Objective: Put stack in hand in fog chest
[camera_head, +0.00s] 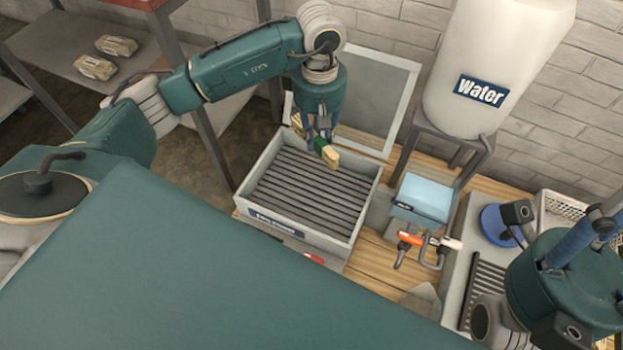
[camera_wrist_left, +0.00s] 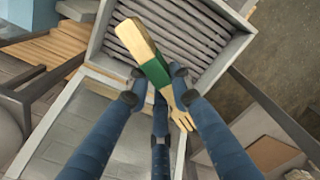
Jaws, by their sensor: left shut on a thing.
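The stack (camera_head: 329,154) is a bundle of pale wooden utensils with a green band around its middle. My left gripper (camera_head: 322,138) is shut on it and holds it above the far right part of the fog chest (camera_head: 247,207). The stack also shows in the left wrist view (camera_wrist_left: 140,42), with the chest's slats behind it and forked ends on one piece. The chest is a grey, open-topped box with dark parallel slats and a label on its front. Its lid (camera_head: 375,95) stands open at the back. My right gripper (camera_head: 592,228) is partly in view at the lower right; its fingertips are not clear.
A white water tank (camera_head: 490,60) stands on a frame behind the bench (camera_head: 375,262). Right of the chest are a light-blue box (camera_head: 423,196) and an orange-handled clamp (camera_head: 410,239). Wrapped bundles (camera_head: 95,67) lie on a shelf at left.

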